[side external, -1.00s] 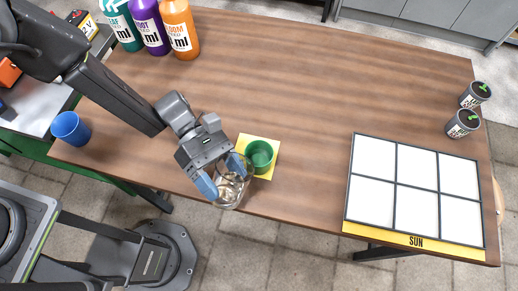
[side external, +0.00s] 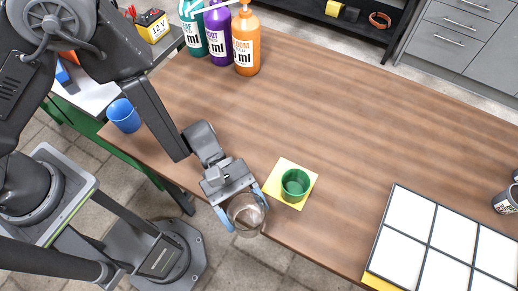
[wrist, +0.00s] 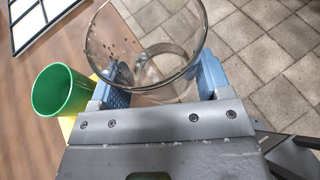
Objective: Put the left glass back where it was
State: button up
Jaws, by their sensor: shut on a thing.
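A clear glass (side external: 246,214) is held between the blue fingertips of my gripper (side external: 243,207), at the table's front edge. In the wrist view the glass (wrist: 146,45) fills the space between both fingers, its open rim toward the camera. I cannot tell whether its base touches the table. A green cup (side external: 295,184) stands upright on a yellow square (side external: 286,171) just right of the glass, apart from it. The green cup also shows at the left of the wrist view (wrist: 62,90). A blue cup (side external: 124,116) stands at the table's left end.
Teal (side external: 193,33), purple (side external: 218,36) and orange (side external: 246,45) bottles stand at the back left. A white-panelled grid tray (side external: 447,238) lies at the right, with a dark can (side external: 506,200) beside it. The middle of the wooden table (side external: 330,110) is clear.

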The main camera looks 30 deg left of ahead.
jog(key=shift+n+t+h, duration=0.5)
jog(key=shift+n+t, duration=0.1)
jog(key=shift+n, duration=0.1)
jog(key=w+a+r, duration=0.1)
jog(key=w+a, duration=0.3)
jog(key=w+a+r, duration=0.1)
jog(key=w+a, duration=0.1)
jog(key=shift+w+r, duration=0.3)
jog(key=shift+r, duration=0.05)
jog(key=w+a+r+n+t, duration=0.2)
jog(key=a, duration=0.8)
jog(key=w+a+r+n+t, duration=0.1)
jog(key=w+a+r+t, duration=0.15)
jog(key=a, duration=0.65)
jog(key=w+a+r+n+t, duration=0.1)
jog(key=a+r+n, duration=0.15)
jog(key=a, duration=0.75)
jog(key=shift+m, duration=0.25)
jog(key=x, duration=0.4)
jog(key=w+x, duration=0.1)
jog(key=x, duration=0.4)
jog(key=f+x, duration=0.1)
jog(key=x, duration=0.3)
jog(key=shift+w+a+f, duration=0.1)
jog(key=shift+w+f, duration=0.05)
jog(key=shift+w, duration=0.1)
jog(key=shift+f, duration=2.05)
jog(key=shift+f, duration=0.2)
